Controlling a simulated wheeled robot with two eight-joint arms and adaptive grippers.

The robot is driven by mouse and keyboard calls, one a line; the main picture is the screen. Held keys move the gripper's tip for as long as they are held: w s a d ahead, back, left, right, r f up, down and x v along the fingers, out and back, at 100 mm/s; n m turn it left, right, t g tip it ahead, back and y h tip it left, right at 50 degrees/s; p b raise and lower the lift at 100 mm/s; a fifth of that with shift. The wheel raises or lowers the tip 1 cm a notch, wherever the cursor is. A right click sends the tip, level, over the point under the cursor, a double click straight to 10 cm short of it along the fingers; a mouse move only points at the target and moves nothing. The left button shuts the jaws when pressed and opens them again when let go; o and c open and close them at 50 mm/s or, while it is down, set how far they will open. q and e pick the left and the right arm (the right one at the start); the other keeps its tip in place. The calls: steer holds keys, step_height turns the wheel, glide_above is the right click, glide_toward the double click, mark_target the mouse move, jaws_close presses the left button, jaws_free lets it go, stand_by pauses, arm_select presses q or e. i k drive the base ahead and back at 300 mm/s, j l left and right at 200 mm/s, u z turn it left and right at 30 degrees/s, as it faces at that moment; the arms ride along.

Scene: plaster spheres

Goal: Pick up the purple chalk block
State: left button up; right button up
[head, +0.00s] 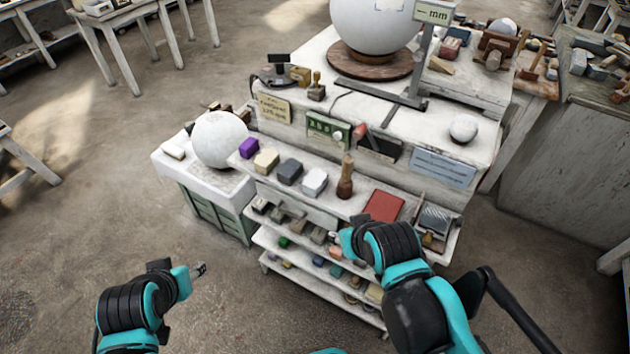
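The purple chalk block (248,148) sits at the left end of a row of blocks on the white shelf top (330,205). A tan block (266,161) stands just right of it. My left gripper (203,269) is low at the left, over the floor and well apart from the purple block. It is small in view, and whether its fingers are open cannot be told. My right arm reaches up in front of the lower shelves. My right gripper's fingers are hidden behind the arm.
A dark block (289,171), a white block (314,181), a wooden tool (345,178) and a red book (384,206) continue the row. A large plaster sphere (219,139) stands left of the purple block. The floor (110,200) at left is clear.

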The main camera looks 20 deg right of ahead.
mark_target(247, 148)
steer(key=z, duration=0.65)
steer(key=i+j+z, duration=0.25)
steer(key=j+z, duration=0.25)
steer(key=i+j+z, duration=0.2)
steer(key=j, duration=0.25)
steer(key=j+z, duration=0.25)
steer(key=j, duration=0.3)
steer(key=i+j, duration=0.1)
steer(key=j, duration=0.2)
